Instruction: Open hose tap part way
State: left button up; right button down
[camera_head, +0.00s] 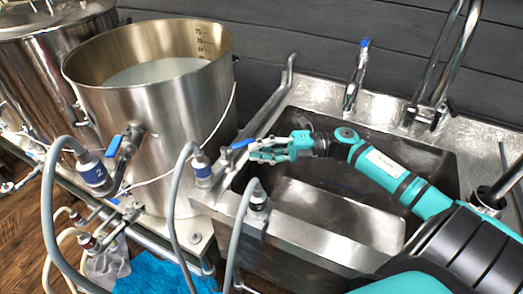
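A tap with a blue lever (243,143) sits at the left rim of the sink, beside a grey hose end with a blue collar (202,170). My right gripper (262,151) reaches in from the right over the sink. Its fingertips are at or very close to the blue lever; I cannot tell whether they touch it. The finger gap is too small to make out. My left gripper is not in view.
A large steel pot (170,130) of pale liquid stands left of the sink (320,235). A blue-handled valve (115,146) and a hose coupling marked 2 (95,172) are at its side. Another grey hose end (258,196) stands on the sink's front rim. A tall faucet (440,70) stands behind.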

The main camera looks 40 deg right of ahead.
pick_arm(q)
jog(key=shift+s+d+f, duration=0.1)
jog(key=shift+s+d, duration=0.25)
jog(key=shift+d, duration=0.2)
pick_arm(e)
jog(key=w+v, duration=0.1)
jog(key=v, duration=0.6)
jog(key=shift+s+d, duration=0.25)
jog(key=shift+d, duration=0.3)
